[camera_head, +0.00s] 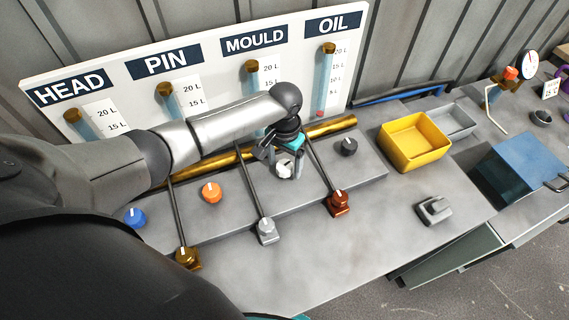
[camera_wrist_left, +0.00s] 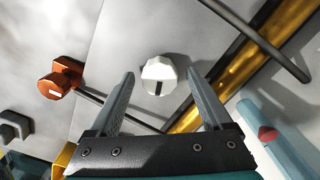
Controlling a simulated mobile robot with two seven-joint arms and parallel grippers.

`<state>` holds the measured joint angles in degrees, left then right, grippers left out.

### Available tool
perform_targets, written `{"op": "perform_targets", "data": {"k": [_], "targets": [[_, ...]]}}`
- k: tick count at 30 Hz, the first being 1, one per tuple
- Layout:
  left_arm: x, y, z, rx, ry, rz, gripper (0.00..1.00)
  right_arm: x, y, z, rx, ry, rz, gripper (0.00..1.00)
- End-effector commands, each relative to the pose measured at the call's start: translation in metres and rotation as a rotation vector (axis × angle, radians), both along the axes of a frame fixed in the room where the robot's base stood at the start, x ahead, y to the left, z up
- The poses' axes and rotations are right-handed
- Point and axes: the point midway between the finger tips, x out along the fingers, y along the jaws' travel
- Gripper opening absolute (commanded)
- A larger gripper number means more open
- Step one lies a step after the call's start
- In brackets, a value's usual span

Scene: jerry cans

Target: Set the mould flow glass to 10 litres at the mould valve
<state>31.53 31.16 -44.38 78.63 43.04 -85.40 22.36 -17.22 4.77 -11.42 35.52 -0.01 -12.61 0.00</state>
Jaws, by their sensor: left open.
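The mould flow glass (camera_head: 252,85) stands under the MOULD sign (camera_head: 254,41) on the white board. My left arm crosses its lower part in the head view, so its level is hidden there. The mould valve is a white knob (camera_head: 284,172) on the grey bench step, with a dark pointer mark that shows in the wrist view (camera_wrist_left: 157,70). My left gripper (camera_head: 282,160) is over this knob. Its fingers are open on either side of the knob in the wrist view, with a gap at each side. My right gripper is not in view.
Rods run beside the knob to a rust-coloured valve (camera_head: 338,204) and a silver valve (camera_head: 267,232). A brass pipe (camera_head: 333,127) runs behind. A dark knob (camera_head: 346,146) and an orange knob (camera_head: 211,192) flank it. A yellow bin (camera_head: 427,148) stands to the right.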

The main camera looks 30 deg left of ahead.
Motion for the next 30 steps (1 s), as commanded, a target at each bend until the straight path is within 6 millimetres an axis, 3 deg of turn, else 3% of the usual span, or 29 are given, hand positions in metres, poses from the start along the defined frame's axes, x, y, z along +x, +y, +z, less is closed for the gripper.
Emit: {"op": "perform_targets", "data": {"k": [9, 30], "targets": [[-0.0002, 0.0001, -0.0029, 0.0, 0.001, 0.0, 0.83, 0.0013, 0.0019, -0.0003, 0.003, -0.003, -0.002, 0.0], [0.0, 0.0003, -0.0024, 0.0, 0.0, 0.0, 0.04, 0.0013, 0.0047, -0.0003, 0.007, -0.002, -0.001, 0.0]]}}
